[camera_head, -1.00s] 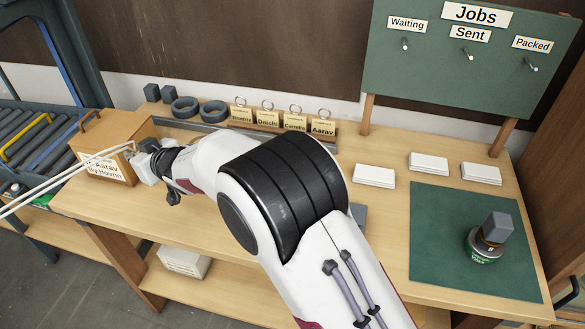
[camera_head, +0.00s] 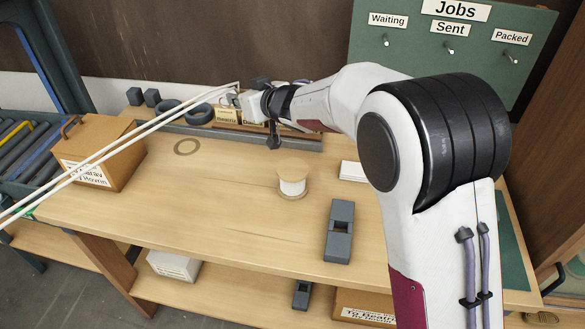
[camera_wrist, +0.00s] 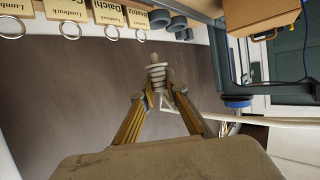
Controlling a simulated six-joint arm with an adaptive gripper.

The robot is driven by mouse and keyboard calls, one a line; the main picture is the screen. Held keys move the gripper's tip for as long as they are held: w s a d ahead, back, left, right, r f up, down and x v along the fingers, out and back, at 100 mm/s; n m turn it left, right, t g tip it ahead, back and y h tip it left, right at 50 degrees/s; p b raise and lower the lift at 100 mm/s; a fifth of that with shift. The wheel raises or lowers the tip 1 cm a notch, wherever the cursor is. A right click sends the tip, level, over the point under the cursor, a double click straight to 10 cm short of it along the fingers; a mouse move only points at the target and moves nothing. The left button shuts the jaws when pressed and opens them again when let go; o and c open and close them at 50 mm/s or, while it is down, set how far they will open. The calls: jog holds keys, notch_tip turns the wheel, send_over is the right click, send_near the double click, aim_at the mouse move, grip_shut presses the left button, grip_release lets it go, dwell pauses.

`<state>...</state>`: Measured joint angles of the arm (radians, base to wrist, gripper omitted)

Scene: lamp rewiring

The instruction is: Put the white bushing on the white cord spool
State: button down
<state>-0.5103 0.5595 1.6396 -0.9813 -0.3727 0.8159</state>
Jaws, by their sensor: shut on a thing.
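The white cord spool (camera_head: 292,187) stands upright on the bench, with pale wooden flanges and white cord wound between them. My gripper (camera_head: 240,99) is raised over the back of the bench, behind and left of the spool and apart from it. In the wrist view my gripper (camera_wrist: 160,92) is shut on a small pale ribbed piece, which looks like the white bushing (camera_wrist: 157,74). Two thin white strands (camera_head: 120,149) run from the gripper to the left edge of the head view.
A wooden box (camera_head: 110,155) stands at the bench's left end. A flat ring (camera_head: 187,147) lies near the back rail. A dark grey block (camera_head: 339,230) lies right of the spool. Name tags (camera_head: 227,116) stand at the back.

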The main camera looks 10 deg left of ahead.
jog(key=d+r, duration=0.2)
jog(key=d, duration=1)
jog(key=n+g, duration=0.1)
send_over(292, 169)
notch_tip(292, 169, down, 3)
jog(key=shift+f+y, duration=0.1)
jog(key=shift+y, duration=0.2)
jog(key=shift+f, duration=3.15)
jog(key=shift+f, duration=1.85)
jog(key=shift+f, duration=0.15)
